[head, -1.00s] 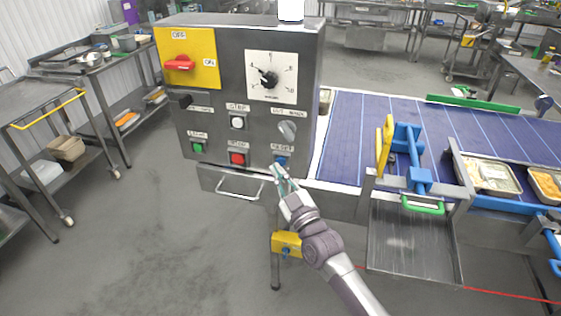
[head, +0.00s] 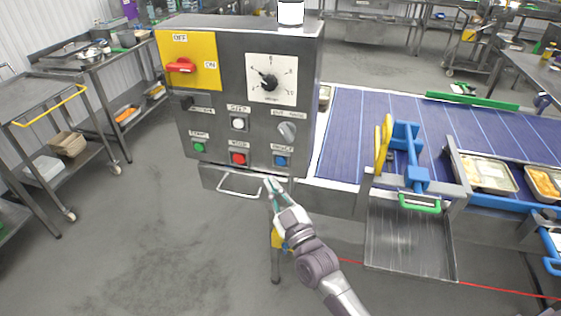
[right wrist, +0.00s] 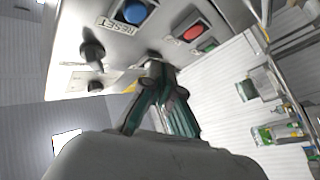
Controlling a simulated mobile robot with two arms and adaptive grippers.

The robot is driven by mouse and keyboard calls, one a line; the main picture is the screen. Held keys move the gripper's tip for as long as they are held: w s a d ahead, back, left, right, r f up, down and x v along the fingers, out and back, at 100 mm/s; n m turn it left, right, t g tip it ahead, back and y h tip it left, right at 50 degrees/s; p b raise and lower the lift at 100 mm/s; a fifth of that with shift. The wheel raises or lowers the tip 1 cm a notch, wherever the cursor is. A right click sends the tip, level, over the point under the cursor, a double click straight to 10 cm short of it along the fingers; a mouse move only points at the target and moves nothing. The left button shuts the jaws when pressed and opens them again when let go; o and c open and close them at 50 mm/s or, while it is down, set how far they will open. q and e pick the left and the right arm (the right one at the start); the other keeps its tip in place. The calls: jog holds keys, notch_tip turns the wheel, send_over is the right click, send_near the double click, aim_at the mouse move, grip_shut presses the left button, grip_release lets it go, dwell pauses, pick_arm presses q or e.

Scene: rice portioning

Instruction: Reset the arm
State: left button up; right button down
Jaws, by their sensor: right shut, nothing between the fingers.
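My right gripper (head: 271,184) is in front of the lower edge of the grey control box (head: 212,105), below its blue reset button (head: 281,160). Its fingers are shut with nothing between them and look apart from the button. In the right wrist view the fingers (right wrist: 160,112) show in the middle, with the blue button (right wrist: 134,11) above and the red button (right wrist: 194,33) to its right. The box also carries a green button (head: 199,147), a red button (head: 238,158), a dial (head: 269,80) and a red switch (head: 180,66). My left gripper is not in view.
A blue conveyor belt (head: 355,120) with food trays (head: 488,173) runs to the right. A metal chute (head: 410,240) with a green handle (head: 420,203) juts out in front. A metal handle (head: 240,190) sits under the box. Metal carts stand at the left; the floor (head: 150,240) between is clear.

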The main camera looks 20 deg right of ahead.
dwell(0.4)
jog(key=s+f+m+g+b, duration=0.1)
jog(key=s+f+g, duration=0.15)
jog(key=f, duration=0.95)
jog(key=s+f+g+b, duration=0.15)
jog(key=f+g, duration=0.25)
jog(key=f, duration=0.9)
jog(key=s+d+f+m+g+h, duration=0.1)
jog(key=s+f+g, duration=0.1)
jog(key=s+f, duration=0.45)
jog(key=s+d+f+g+h, duration=0.1)
jog(key=s+f+g, duration=0.15)
jog(key=f, duration=0.75)
jog(key=s+d+f+m+g, duration=0.1)
jog(key=s+f+g, duration=0.2)
jog(key=s+f, duration=0.4)
jog(key=s+d+f+m+g+h+b, duration=0.1)
jog(key=s+f, duration=0.5)
jog(key=s, duration=1.1)
jog(key=s+d+f+m+g+b, duration=0.1)
jog(key=s+d+f+g, duration=0.2)
jog(key=s, duration=0.9)
notch_tip(320, 180, down, 5)
jog(key=shift+r+g, duration=0.2)
jog(key=shift+g, duration=0.9)
jog(key=shift+s, duration=0.15)
